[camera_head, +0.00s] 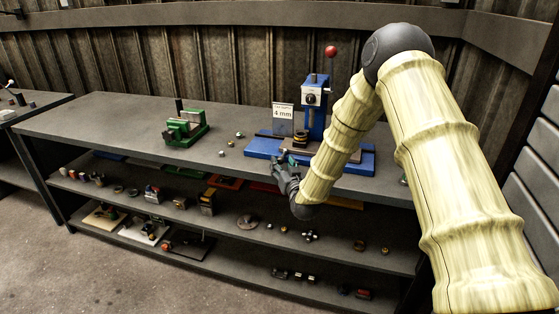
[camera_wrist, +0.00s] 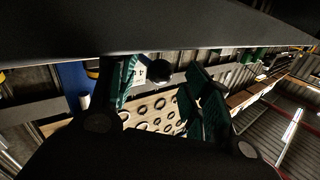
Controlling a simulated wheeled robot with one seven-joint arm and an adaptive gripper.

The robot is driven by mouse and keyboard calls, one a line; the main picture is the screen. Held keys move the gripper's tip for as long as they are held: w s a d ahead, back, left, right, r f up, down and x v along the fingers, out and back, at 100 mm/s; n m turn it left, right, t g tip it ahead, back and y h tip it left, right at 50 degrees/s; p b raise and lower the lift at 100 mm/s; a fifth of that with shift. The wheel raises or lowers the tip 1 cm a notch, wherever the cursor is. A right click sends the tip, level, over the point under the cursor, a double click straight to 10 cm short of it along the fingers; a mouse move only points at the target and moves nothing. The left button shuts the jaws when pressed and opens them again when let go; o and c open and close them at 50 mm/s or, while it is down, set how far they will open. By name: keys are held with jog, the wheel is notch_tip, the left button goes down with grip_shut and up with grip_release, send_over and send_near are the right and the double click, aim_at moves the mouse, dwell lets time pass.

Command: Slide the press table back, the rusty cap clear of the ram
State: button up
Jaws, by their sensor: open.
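The blue press (camera_head: 315,118) stands on the bench, with a blue base (camera_head: 262,148) and a red ball on its lever (camera_head: 330,51). A small brownish cap (camera_head: 300,137) sits low in front of the press column, on or near the press table. My arm partly hides this area, so I cannot tell the cap's exact place under the ram. My gripper (camera_head: 284,168) is at the bench's front edge, just in front of the press base. In the wrist view its teal fingers are apart (camera_wrist: 165,78); a dark round knob (camera_wrist: 160,69) shows between or beyond them, contact unclear.
A "4 mm" sign (camera_head: 283,112) stands left of the press column. A green vise-like fixture (camera_head: 185,128) and several small parts lie further left on the bench (camera_head: 110,120). Shelves below (camera_head: 330,240) hold many small items. The bench's left part is mostly clear.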

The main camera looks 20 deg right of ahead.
jog(key=shift+w, duration=1.65)
jog(key=shift+c, duration=0.2)
jog(key=c, duration=1)
grip_shut()
